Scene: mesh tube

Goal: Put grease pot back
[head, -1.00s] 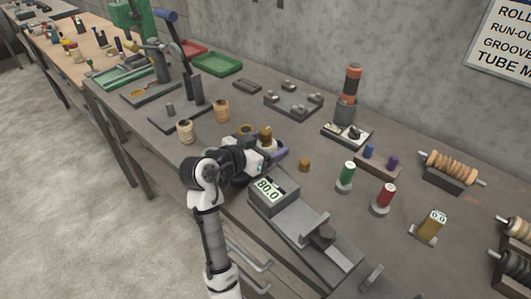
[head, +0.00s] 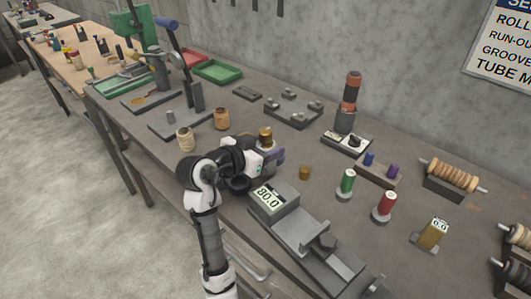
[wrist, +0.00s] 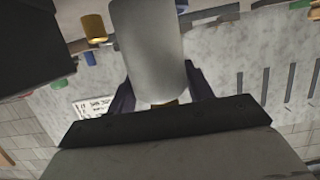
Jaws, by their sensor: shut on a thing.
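My gripper (head: 268,158) is shut on a pale grey cylinder with a brass-brown top (head: 265,133), which looks like the grease pot. In the wrist view the grey body (wrist: 147,45) stands between the dark purple fingers, with a bit of brass at its lower end in the picture. My gripper and arm hide much of it in the head view. It is over the bench near the front edge, left of the scale; whether it touches the bench I cannot tell.
A digital scale (head: 271,200) reading 80.0 is just right of my gripper. A small brass cylinder (head: 304,173) stands behind it. Green (head: 346,182) and red (head: 386,205) spools stand to the right.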

